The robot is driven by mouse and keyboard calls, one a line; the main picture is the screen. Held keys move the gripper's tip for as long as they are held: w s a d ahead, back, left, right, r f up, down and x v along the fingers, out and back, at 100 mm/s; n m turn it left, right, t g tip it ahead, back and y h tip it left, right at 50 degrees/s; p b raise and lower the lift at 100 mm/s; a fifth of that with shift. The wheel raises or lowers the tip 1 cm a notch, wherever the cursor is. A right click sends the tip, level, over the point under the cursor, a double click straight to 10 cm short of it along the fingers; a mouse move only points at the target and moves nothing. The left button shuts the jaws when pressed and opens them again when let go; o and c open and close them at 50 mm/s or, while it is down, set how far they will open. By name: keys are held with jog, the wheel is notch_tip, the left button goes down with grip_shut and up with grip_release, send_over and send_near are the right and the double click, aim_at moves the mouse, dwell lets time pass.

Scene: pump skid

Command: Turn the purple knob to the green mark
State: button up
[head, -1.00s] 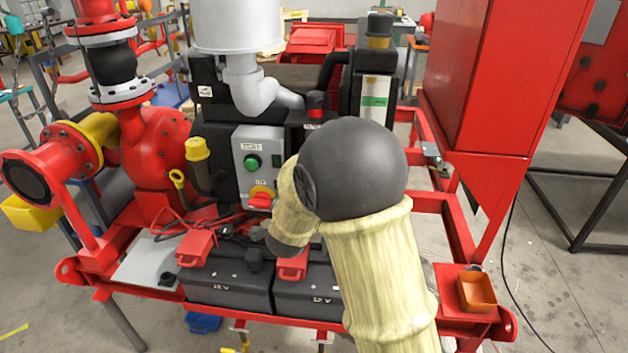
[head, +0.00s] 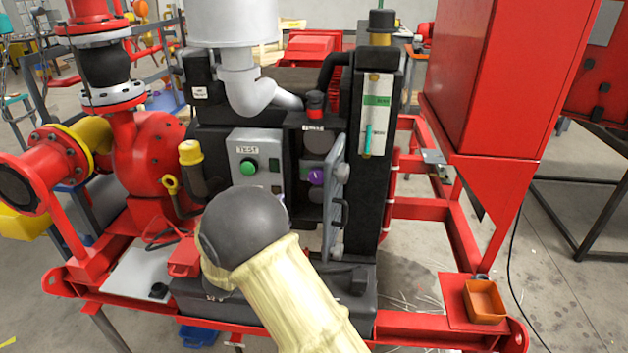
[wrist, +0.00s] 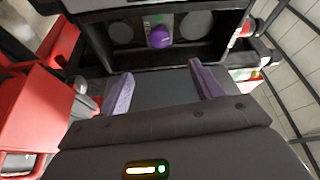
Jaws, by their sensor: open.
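The purple knob (head: 316,177) sits on the dark front of the engine block, between two grey round discs, right of the grey TEST box. It also shows in the wrist view (wrist: 160,37), top centre, with a small green patch just above it. Whether that patch is the green mark, I cannot tell. My gripper (wrist: 160,88) is open, its two purple fingers apart and empty. The knob lies beyond the fingertips, roughly midway between them, not touched. In the head view my gripper is hidden behind my arm.
A grey panel (head: 336,200) with a handle stands out from the block just right of the knob. The TEST box (head: 257,165) with a green button is to the left. A red cabinet (head: 490,80) stands at the right. An orange tray (head: 484,301) sits at the front right.

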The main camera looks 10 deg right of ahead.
aim_at(315, 179)
jog(key=p+x, duration=0.3)
jog(key=x, duration=1.4)
jog(key=shift+f, duration=0.1)
jog(key=shift+c, duration=0.5)
jog(key=c, duration=0.9)
